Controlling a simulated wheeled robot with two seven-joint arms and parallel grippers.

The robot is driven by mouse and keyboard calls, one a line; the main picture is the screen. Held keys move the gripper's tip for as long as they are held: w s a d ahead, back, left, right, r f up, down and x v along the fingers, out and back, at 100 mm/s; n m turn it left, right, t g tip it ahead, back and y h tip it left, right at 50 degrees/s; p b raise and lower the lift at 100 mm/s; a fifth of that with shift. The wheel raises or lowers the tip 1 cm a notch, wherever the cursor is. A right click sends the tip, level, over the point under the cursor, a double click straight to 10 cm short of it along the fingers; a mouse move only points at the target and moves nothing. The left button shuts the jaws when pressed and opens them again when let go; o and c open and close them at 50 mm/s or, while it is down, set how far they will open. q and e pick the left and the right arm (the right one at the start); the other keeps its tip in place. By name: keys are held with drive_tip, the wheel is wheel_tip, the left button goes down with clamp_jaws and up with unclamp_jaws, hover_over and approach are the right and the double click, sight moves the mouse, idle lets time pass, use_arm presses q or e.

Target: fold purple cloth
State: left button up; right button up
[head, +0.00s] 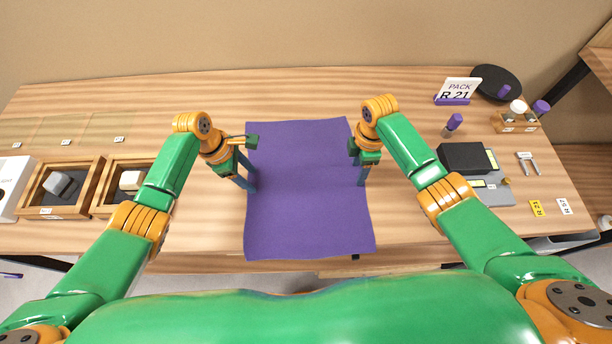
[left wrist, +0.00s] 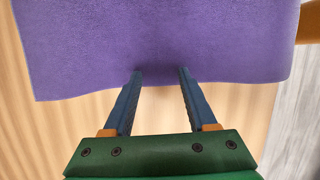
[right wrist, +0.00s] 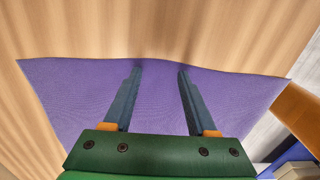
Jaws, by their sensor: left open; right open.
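The purple cloth (head: 305,200) lies spread out and unfolded on the wooden table, with slightly wavy edges. My left gripper (head: 250,187) is at the cloth's left edge, open. In the left wrist view its two fingertips (left wrist: 160,72) reach just over the edge of the cloth (left wrist: 160,40), with nothing held between them. My right gripper (head: 360,183) is at the cloth's right edge, open. In the right wrist view its fingertips (right wrist: 160,70) are over the cloth (right wrist: 155,95) near an edge; no raised fabric shows between them.
Wooden trays (head: 57,210) with grey and pale blocks stand at the left. At the right are a black box (head: 466,158), a "PACK R 21" sign (head: 457,91), a purple-capped bottle (head: 453,124) and a dark round disc (head: 497,84). Bare table (head: 290,87) lies behind the cloth.

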use_arm(q)
drive_tip(key=shift+s, duration=0.1)
use_arm(e)
drive_tip(key=shift+s, duration=0.1)
use_arm(q)
drive_tip(key=shift+f, duration=0.2)
use_arm(e)
drive_tip(key=shift+f, duration=0.15)
use_arm(q)
drive_tip(key=shift+s+r, duration=0.1)
drive_tip(key=shift+c, duration=1.1)
use_arm(e)
drive_tip(key=shift+s, duration=0.1)
drive_tip(key=shift+c, duration=1.1)
use_arm(q)
clamp_jaws()
use_arm(e)
clamp_jaws()
use_arm(q)
drive_tip(key=shift+r, duration=0.1)
